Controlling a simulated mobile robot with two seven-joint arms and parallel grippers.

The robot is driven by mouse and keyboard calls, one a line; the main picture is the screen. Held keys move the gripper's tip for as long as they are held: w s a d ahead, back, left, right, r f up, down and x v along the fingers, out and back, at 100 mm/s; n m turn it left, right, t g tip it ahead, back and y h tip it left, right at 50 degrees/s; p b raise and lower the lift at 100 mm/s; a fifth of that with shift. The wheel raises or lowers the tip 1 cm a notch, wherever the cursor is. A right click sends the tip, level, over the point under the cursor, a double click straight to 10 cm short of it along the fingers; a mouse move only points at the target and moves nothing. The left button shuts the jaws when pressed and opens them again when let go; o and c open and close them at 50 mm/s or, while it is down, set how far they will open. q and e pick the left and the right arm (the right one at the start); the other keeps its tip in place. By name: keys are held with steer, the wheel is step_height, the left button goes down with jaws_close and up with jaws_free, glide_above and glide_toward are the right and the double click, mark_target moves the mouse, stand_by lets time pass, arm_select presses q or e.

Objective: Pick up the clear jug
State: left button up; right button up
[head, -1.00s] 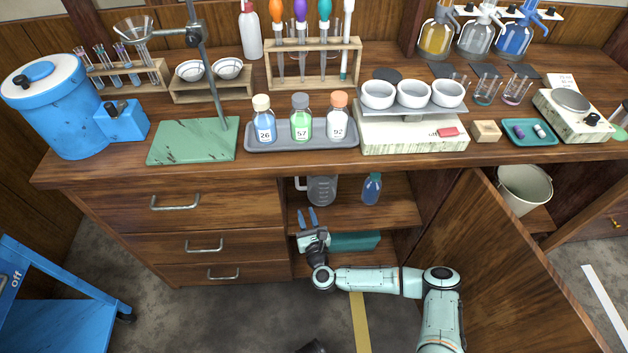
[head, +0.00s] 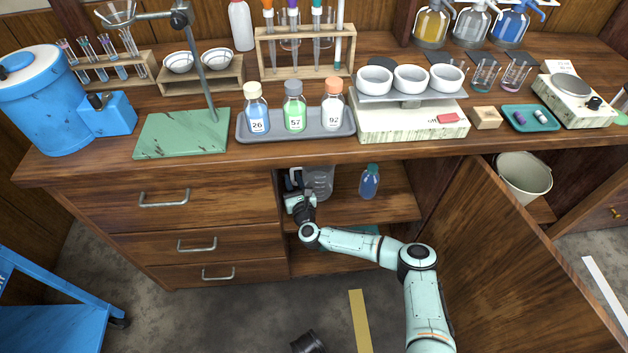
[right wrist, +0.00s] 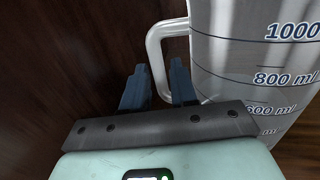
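The clear jug (head: 318,182) stands upright on the upper shelf inside the open cupboard, under the counter's edge. In the right wrist view the jug (right wrist: 250,65) shows its millilitre marks, with its pale handle (right wrist: 154,55) on its left side. My right gripper (head: 293,182) is at the jug's handle side in the head view. In the right wrist view its two dark fingers (right wrist: 158,80) are apart, with the lower part of the handle showing between them. I cannot tell whether either finger touches it.
A blue bottle (head: 369,182) stands on the same shelf to the jug's right. The open cupboard door (head: 490,255) is to the right of my arm. Drawers (head: 165,215) close off the left. The counter (head: 200,166) above holds a tray (head: 297,135) of bottles.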

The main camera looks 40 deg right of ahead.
jaws_close()
stand_by(1.4)
